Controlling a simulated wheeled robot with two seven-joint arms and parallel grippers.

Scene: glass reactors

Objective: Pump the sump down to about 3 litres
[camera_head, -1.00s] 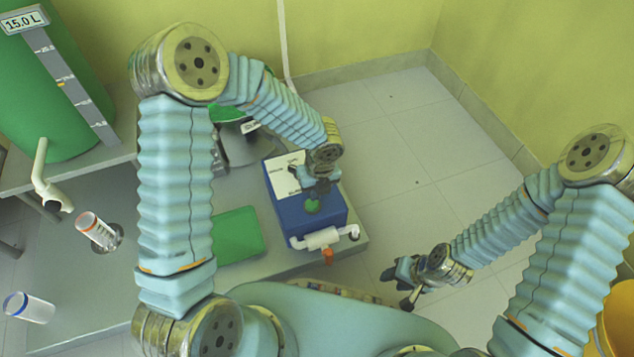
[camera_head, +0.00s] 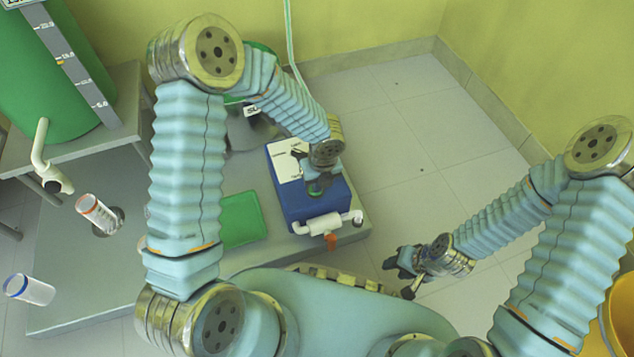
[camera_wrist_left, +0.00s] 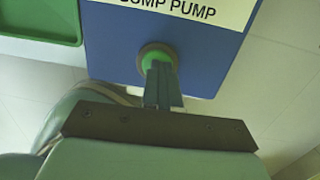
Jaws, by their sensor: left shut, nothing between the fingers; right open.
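The blue sump pump box (camera_head: 305,205) stands on the grey platform, with a white label panel on top. The wrist view shows it close up, with the words "SUMP PUMP" partly cut off (camera_wrist_left: 185,8). My left gripper (camera_wrist_left: 158,70) is shut and empty, its tips at the round green button (camera_wrist_left: 150,52) and seeming to touch it. In the head view my left gripper (camera_head: 320,178) is over the pump's top. The grey sump vessel (camera_head: 245,132) behind it is mostly hidden by my left arm; its level cannot be read. My right gripper (camera_head: 407,272) is open over the floor, right of the pump.
A thin hose (camera_head: 288,45) rises along the wall. A large green tank (camera_head: 35,85) with a level scale stands left, a white spout (camera_head: 40,145) below it.

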